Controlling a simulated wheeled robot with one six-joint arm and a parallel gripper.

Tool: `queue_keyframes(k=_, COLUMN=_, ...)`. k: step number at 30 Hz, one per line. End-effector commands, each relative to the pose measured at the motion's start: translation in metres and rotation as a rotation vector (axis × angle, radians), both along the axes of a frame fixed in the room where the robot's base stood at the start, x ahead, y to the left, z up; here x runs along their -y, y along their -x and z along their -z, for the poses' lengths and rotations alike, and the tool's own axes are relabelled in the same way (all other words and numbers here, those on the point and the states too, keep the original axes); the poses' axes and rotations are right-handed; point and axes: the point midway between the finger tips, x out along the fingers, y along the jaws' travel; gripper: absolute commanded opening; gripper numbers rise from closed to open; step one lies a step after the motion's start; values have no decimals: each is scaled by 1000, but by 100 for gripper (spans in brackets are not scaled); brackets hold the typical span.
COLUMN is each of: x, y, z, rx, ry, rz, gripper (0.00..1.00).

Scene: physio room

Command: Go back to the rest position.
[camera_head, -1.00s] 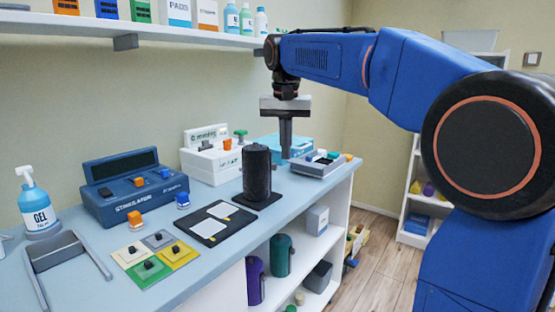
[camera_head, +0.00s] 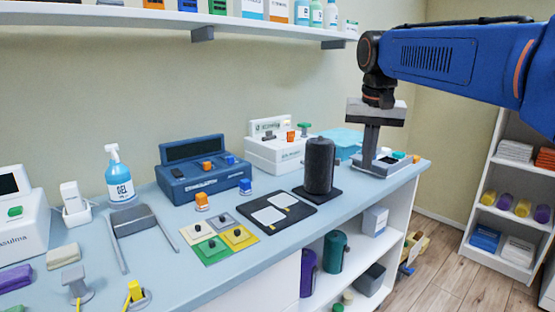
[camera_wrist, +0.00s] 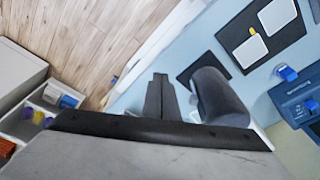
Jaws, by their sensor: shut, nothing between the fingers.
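My gripper (camera_head: 370,150) points straight down above the right end of the counter (camera_head: 345,212), held by my blue arm. Its fingers are shut together with nothing between them. It is to the right of the dark cylinder (camera_head: 319,166), which stands on a black mat, and appears in front of the grey tray (camera_head: 372,168) in the head view. In the wrist view the shut fingers (camera_wrist: 160,98) are beside the dark cylinder (camera_wrist: 218,95); I cannot tell the exact gap.
The blue stimulator (camera_head: 205,178), gel bottle (camera_head: 119,175), coloured pads (camera_head: 220,243) and black board (camera_head: 270,215) stand along the counter. A wall shelf (camera_head: 170,20) hangs above. A white shelf unit (camera_head: 510,215) stands at the right.

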Motion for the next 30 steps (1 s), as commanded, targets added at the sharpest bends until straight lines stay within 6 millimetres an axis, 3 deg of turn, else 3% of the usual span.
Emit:
queue_keyframes(k=1, x=3, y=18, z=7, rx=11, ry=0, rz=-16, gripper=0)
queue_keyframes(k=11, x=13, y=111, z=75, rx=87, ry=8, rz=-140, gripper=0)
queue_keyframes(k=21, x=19, y=203, z=168, rx=165, ry=30, rz=-260, gripper=0)
queue_keyframes(k=27, x=20, y=244, z=220, rx=202, ry=46, rz=-315, gripper=0)
queue_keyframes(k=30, x=21, y=255, z=237, rx=213, ry=52, rz=-332, gripper=0)
